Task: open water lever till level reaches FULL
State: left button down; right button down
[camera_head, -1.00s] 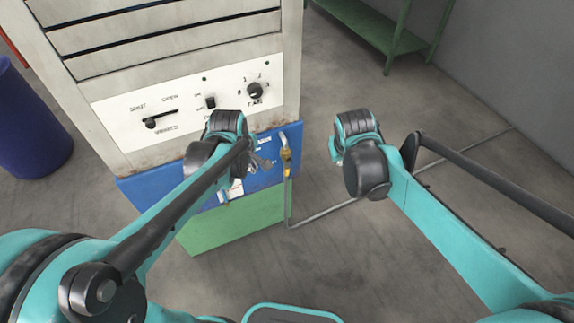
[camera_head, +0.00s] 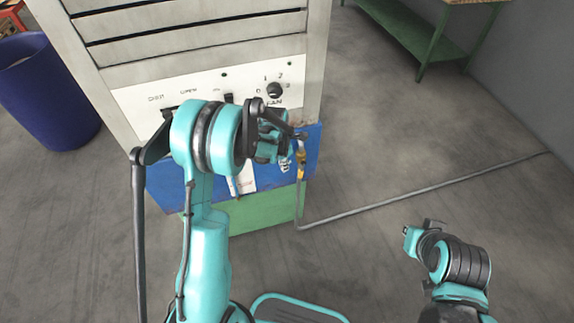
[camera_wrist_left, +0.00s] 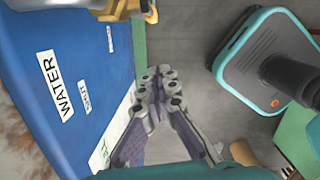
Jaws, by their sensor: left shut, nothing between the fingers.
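The blue water tank front (camera_head: 170,187) is under the control panel of the grey cabinet. The left wrist view shows its WATER label (camera_wrist_left: 55,84) and a white strip (camera_wrist_left: 116,128), partly behind my gripper. A yellow valve (camera_head: 301,160) sits on the grey pipe at the tank's right edge; a yellowish fitting shows at the top of the wrist view (camera_wrist_left: 113,17). The level reading cannot be made out. My left gripper (camera_wrist_left: 162,82) is shut and empty, in front of the tank. In the head view its fingers are close to the valve; contact cannot be told.
The cabinet panel has a fan knob (camera_head: 274,90) and switches, partly covered by my left arm. A green section (camera_head: 255,212) is below the blue one. A blue bin (camera_head: 45,95) stands left, a green bench (camera_head: 425,42) back right. The pipe (camera_head: 420,195) crosses the floor.

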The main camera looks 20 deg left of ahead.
aim_at(299, 175)
pick_arm(q)
jog(key=w+d+f+b, duration=0.3)
jog(key=f, duration=0.4)
jog(key=shift+w+f+b, duration=0.2)
jog(key=shift+w+b, duration=0.05)
jog(key=shift+b, duration=0.1)
jog(key=shift+d, duration=0.1)
jog(key=shift+w+d+f+b, duration=0.3)
jog(key=shift+w+d, duration=0.15)
jog(key=shift+d, duration=0.1)
jog(key=shift+r, duration=0.1)
